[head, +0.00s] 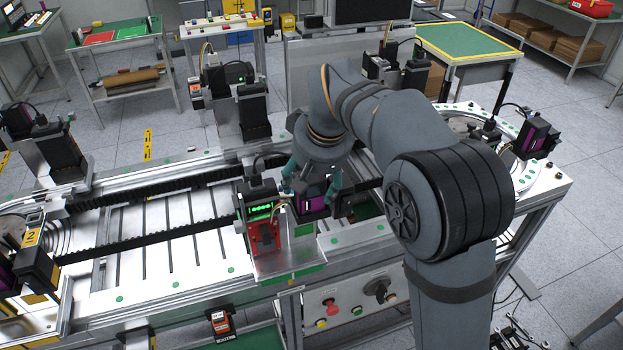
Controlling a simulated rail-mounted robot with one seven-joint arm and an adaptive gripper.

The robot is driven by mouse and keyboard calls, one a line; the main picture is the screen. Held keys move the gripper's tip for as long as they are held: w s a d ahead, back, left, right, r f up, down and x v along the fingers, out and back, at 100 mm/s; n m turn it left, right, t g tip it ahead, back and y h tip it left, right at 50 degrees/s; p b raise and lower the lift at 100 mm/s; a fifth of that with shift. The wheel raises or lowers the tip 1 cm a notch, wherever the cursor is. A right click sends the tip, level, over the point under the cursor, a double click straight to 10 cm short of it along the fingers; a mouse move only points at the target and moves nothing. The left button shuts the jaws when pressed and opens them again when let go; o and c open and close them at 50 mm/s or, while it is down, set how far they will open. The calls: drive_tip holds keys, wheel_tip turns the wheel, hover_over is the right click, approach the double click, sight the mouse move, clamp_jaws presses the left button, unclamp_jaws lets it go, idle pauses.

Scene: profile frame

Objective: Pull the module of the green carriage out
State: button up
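A carriage with a green-lit display (262,211) and a green plate (304,230) stands at the near rail, in the middle of the head view. A dark module with a purple face (312,203) sits on its right side, above the green plate. My gripper (313,191) reaches down over this module from above, with one teal finger at its left and one near its right. Whether the fingers press on the module or stand a little apart cannot be told. My wrist hides the top and back of the module.
A red unit (265,238) is on the carriage's front left. Other dark carriages stand along the track, one behind (252,108) and one at the right (537,135). A control panel (350,303) with buttons is below the front edge. The track bed (150,230) at left is clear.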

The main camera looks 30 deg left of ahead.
drive_tip(key=shift+o, duration=0.6)
drive_tip(key=shift+w, duration=0.1)
drive_tip(key=shift+d+r, duration=0.1)
drive_tip(key=shift+r, duration=0.4)
drive_tip(key=v, duration=0.9)
drive_tip(key=shift+s+r, duration=0.2)
drive_tip(key=shift+r, duration=0.05)
drive_tip(key=shift+c, duration=0.7)
